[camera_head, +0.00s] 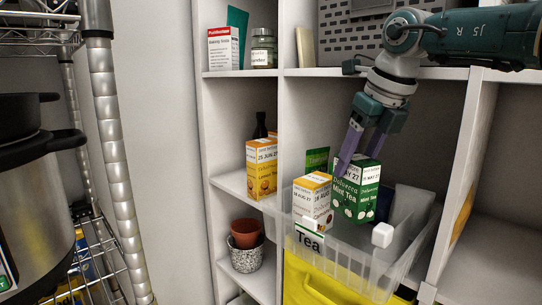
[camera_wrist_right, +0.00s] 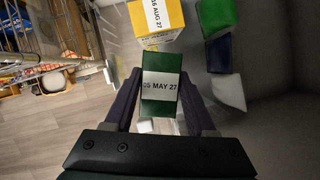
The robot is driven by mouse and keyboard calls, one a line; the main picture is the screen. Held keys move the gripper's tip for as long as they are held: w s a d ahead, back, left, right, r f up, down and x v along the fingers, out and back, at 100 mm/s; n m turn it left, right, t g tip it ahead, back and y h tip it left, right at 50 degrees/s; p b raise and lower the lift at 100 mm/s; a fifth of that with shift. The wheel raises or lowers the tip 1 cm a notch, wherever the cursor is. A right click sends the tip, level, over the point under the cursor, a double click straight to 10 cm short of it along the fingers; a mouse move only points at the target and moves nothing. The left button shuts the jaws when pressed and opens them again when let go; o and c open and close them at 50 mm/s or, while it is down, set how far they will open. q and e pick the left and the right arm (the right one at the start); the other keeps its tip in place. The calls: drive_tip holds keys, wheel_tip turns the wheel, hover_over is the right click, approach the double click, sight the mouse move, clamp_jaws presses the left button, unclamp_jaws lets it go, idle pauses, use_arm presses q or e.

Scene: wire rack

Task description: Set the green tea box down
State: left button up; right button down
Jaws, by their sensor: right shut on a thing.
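The green tea box (camera_head: 352,200), marked Mint Tea, is upright inside or just above a clear plastic bin labelled Tea (camera_head: 345,260). My right gripper (camera_head: 358,158) comes down from above, its purple fingers on either side of the box and shut on it. In the right wrist view the box's top with a date label (camera_wrist_right: 160,86) sits between the fingers (camera_wrist_right: 161,76). I cannot tell whether its base touches the bin's floor. A yellow-and-white tea box (camera_head: 312,200) stands beside it on the left. My left gripper is not in view.
A green packet (camera_head: 317,160) stands behind the boxes. Shelf dividers flank the bin; an orange tea box (camera_head: 262,168) is in the left compartment, above pots (camera_head: 246,245). A yellow bin (camera_head: 320,284) is below. A wire rack with a large pot (camera_head: 35,215) stands left.

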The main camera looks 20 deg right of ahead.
sight(351, 206)
wheel_tip(351, 206, down, 7)
drive_tip(key=b, duration=0.4)
drive_tip(key=shift+f, duration=0.25)
drive_tip(key=shift+f, duration=0.1)
idle(0.5)
idle(0.6)
drive_tip(key=shift+f, duration=0.1)
idle(0.5)
drive_tip(key=shift+f+b, duration=0.45)
drive_tip(key=shift+f, duration=0.15)
drive_tip(key=shift+r, duration=0.1)
drive_tip(key=shift+c, duration=0.7)
unclamp_jaws()
